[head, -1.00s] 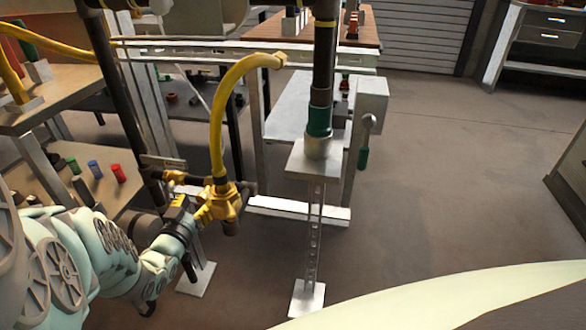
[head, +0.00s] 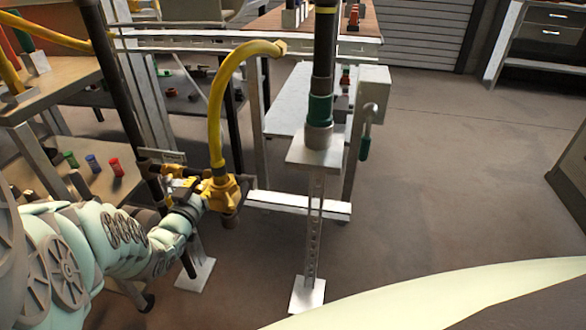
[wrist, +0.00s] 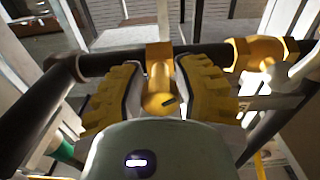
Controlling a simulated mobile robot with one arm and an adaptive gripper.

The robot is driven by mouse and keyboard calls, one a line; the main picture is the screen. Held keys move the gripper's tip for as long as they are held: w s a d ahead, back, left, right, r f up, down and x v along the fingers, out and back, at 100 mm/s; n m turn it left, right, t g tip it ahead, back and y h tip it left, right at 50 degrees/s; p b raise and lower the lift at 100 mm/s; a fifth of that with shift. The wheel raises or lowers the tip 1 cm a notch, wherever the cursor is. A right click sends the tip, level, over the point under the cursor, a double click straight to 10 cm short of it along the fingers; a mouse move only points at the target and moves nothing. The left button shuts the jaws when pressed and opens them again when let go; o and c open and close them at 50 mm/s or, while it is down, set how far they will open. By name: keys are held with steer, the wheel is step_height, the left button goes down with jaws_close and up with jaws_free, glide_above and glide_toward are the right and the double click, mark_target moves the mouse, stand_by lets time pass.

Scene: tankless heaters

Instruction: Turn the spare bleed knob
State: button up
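A brass piece with a dark slot (wrist: 160,103), which looks like the bleed knob, hangs below a dark horizontal pipe (wrist: 115,62) in the wrist view. My gripper (wrist: 160,85) has its two yellow ridged fingers on either side of this piece. The fingers are apart, with narrow gaps beside the brass near the tips; contact lower down is unclear. In the head view my gripper (head: 182,186) is at the left of a brass valve body (head: 220,192), under a curved yellow pipe (head: 218,110). The knob itself is hard to make out there.
Another brass fitting (wrist: 260,53) sits on the pipe at right. A dark vertical pipe with a green band (head: 320,108) stands on a white post (head: 313,235). A green-handled lever (head: 365,148) hangs beside a white box (head: 373,93). The floor at right is clear.

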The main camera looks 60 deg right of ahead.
jaws_close()
steer(key=shift+d, duration=0.1)
steer(key=shift+r, duration=0.15)
steer(key=shift+d+r+m+p, duration=0.15)
steer(key=shift+m+p, duration=0.2)
steer(key=shift+m, duration=0.85)
